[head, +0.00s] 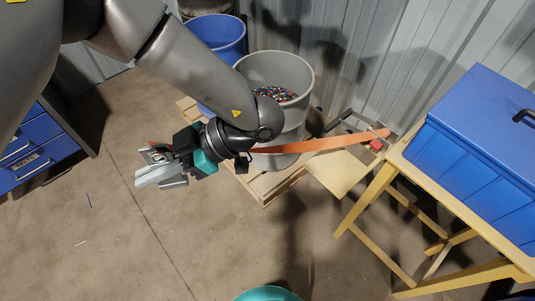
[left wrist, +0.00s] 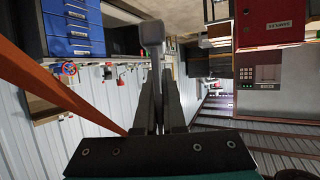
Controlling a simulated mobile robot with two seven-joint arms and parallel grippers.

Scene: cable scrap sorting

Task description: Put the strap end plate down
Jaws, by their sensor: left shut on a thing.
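My left gripper (head: 163,173) is over bare floor at the left of the head view, shut on a grey metal piece that I take for the strap end plate. In the left wrist view the plate (left wrist: 152,34) stands out between the two dark fingers. An orange strap (head: 325,144) runs from behind my left wrist, past the front of the grey drum, to the frame at the wall. It also crosses the left side of the wrist view (left wrist: 62,88). My arm hides part of the strap. My right gripper is not in view.
A grey drum (head: 293,132) with colourful scrap stands on a wooden pallet (head: 268,187), a blue drum (head: 217,31) behind it. A yellow stand (head: 385,178) carries a blue case (head: 480,150) at right. Blue drawers (head: 38,158) are at left. A teal round thing (head: 268,293) is at the bottom edge. The middle floor is mostly clear.

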